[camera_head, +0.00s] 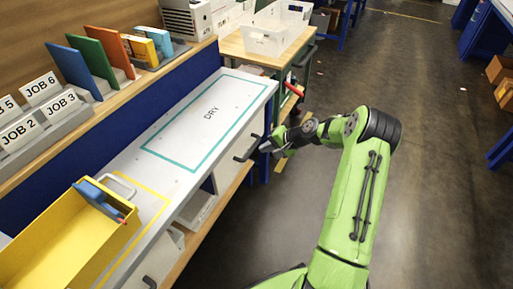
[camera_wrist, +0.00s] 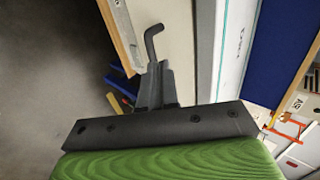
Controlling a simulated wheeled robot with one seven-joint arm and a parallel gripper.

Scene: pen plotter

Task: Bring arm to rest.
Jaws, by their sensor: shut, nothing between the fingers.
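My gripper (camera_head: 264,149) is at the end of my green arm (camera_head: 350,200), which reaches over from the right to the front of the bench. The fingers are shut with nothing between them. In the wrist view the dark fingers (camera_wrist: 156,88) point at the pale bench front. A black bar handle (camera_head: 247,148) on that front is just beyond the fingertips; it also shows in the wrist view (camera_wrist: 152,42). I cannot tell whether fingers and handle touch.
The bench top has an empty teal rectangle marked DRY (camera_head: 208,115). Job cards and coloured boards stand on the shelf. White bins (camera_head: 265,42) sit on a wooden table behind.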

